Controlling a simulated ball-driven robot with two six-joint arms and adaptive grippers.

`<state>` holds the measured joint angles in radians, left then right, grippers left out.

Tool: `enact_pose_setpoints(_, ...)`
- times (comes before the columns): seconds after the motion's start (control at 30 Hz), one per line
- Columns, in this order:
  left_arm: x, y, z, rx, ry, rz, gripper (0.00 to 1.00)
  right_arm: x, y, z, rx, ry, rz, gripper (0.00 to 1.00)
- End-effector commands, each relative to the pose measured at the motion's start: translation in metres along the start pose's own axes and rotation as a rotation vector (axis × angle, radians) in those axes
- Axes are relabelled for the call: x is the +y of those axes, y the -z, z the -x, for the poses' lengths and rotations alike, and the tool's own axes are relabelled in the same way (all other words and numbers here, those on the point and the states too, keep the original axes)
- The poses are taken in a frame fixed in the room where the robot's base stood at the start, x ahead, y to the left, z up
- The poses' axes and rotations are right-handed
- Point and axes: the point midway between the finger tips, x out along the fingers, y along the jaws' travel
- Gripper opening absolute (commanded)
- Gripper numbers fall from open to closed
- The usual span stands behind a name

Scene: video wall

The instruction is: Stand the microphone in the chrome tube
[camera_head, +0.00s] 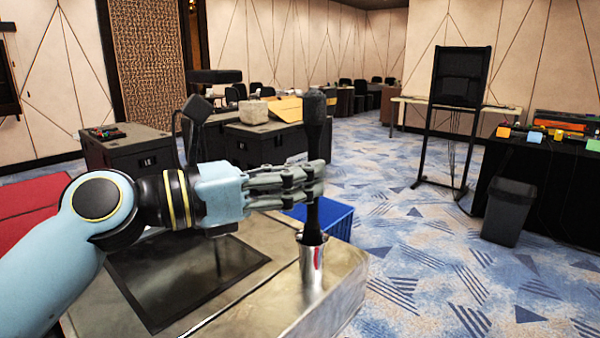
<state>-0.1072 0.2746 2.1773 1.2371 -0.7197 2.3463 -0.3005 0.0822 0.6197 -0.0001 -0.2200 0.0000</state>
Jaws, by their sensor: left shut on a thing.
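The black microphone (314,122) is upright, head up, in the middle of the view. My left gripper (308,180) comes in from the left and is shut around its handle. The chrome tube (314,268) stands at the right side of the metal-topped table (270,240). The microphone's lower end is at the tube's mouth and appears to reach inside its rim; how deep it sits is hidden. A red patch shows on the tube's front. My right gripper is not in view.
A dark square panel (180,280) lies in the table top. A blue crate (335,218) is behind the table. Black cases (130,152) stand further back. A bin (508,210) and a black-draped table (550,185) are at right. Carpet between is clear.

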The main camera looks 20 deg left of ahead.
Motion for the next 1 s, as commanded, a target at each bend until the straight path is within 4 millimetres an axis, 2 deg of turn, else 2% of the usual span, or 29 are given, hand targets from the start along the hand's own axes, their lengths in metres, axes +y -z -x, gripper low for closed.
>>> enact_pose_setpoints(0.47,0.0,0.0,0.0,-0.001,0.0,0.0,0.0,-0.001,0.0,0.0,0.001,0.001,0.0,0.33)
enact_pose_setpoints(1.0,0.0,0.016,0.0,-0.001,-0.001,0.0,0.0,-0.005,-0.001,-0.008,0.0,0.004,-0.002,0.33)
